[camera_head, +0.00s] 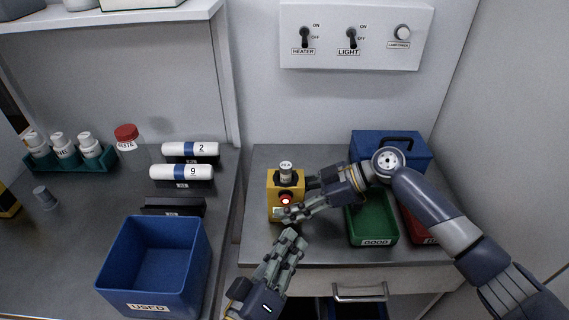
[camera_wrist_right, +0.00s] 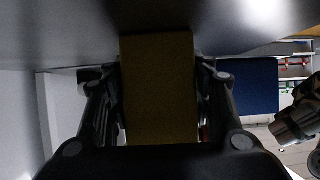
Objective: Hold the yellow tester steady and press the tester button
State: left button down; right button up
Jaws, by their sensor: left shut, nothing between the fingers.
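The yellow tester (camera_head: 273,183) stands on the grey worktop. It has a red button (camera_head: 285,201) with a bright centre on its front and a white-capped, labelled cylinder (camera_head: 286,168) upright on top. My right gripper (camera_head: 294,197) reaches in from the right with its fingers on opposite sides of the tester. In the right wrist view the tester's yellow body (camera_wrist_right: 160,90) fills the space between the fingers, which look closed on it. My left gripper (camera_head: 294,238) is shut and empty. Its tips are in front of and below the button, apart from it in the picture.
Right of the tester are a green GOOD bin (camera_head: 372,222), a red bin (camera_head: 415,228) partly behind my right arm, and a blue box (camera_head: 405,146). On the left counter are a blue USED bin (camera_head: 150,285) and white cylinders. A switch panel (camera_head: 377,38) hangs above.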

jog(key=o, duration=0.4)
jog(key=shift+c, duration=0.2)
